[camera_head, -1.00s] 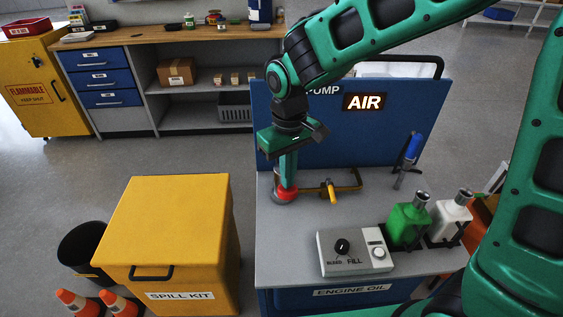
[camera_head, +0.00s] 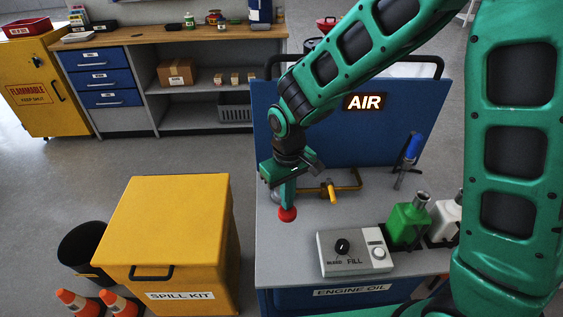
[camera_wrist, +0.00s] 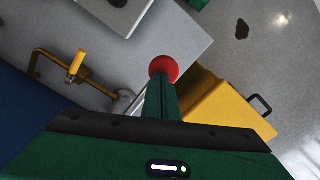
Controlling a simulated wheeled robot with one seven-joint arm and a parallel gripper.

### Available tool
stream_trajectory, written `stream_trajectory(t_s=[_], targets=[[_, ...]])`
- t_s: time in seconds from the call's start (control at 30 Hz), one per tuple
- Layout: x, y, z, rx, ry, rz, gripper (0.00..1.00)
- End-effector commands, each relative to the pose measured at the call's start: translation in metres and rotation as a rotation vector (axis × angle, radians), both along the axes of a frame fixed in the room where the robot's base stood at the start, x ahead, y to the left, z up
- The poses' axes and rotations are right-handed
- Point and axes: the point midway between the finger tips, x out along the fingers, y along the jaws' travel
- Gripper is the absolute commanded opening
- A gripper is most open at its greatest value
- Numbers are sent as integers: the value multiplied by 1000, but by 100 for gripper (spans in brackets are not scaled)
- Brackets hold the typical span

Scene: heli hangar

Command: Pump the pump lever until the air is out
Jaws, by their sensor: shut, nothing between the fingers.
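The pump lever's round red knob (camera_head: 287,215) is low over the left part of the grey bench top, and it also shows in the wrist view (camera_wrist: 163,67). My gripper (camera_head: 288,203) points down with its shut fingers right at the knob. In the wrist view, the fingertips (camera_wrist: 161,82) meet or overlap the knob; I cannot tell how firmly they touch. Nothing is held between them. A metal part (camera_wrist: 122,104), perhaps the lever's rod, is mostly hidden behind my fingers. The AIR sign (camera_head: 365,102) on the blue back panel is lit.
A brass pipe with a yellow handle (camera_head: 331,192) lies right of my gripper. A BLEED/FILL control box (camera_head: 355,252), a green bottle (camera_head: 407,223) and a white bottle (camera_head: 444,218) stand at the right front. The yellow spill kit bin (camera_head: 170,235) stands left of the bench.

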Motion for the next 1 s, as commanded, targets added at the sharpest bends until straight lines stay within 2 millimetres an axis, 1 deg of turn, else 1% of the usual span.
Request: stream_trajectory(t_s=[0.03,0.3,0.47,0.57,1.0], targets=[[0,0,-5,-1,2,0,0],[-1,0,-28,-1,3,1,0],[-1,0,-27,0,1,1,0],[-1,0,-21,1,0,1,0],[0,0,31,2,-1,0,0]])
